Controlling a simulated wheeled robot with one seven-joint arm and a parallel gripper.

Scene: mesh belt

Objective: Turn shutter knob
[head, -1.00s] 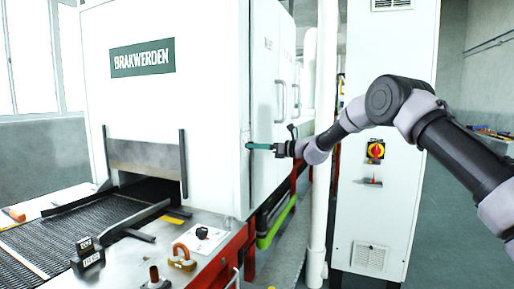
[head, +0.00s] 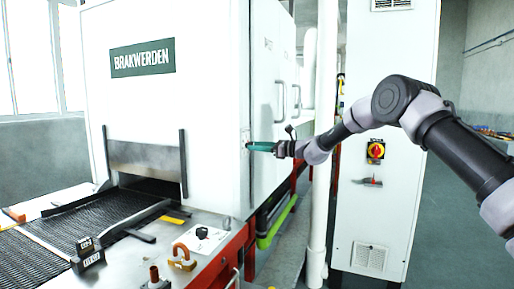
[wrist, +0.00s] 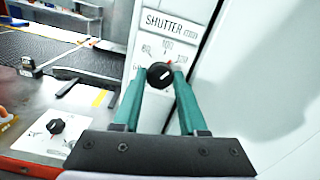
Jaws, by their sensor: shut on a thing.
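In the head view my gripper (head: 249,146) reaches the right edge of the white machine's front, and the knob is hidden there. The grey shutter plate (head: 146,157) hangs over the belt opening, with a dark gap below it.
The mesh belt (head: 110,210) runs out of the opening at the left. A white cabinet (head: 385,90) stands behind my arm.

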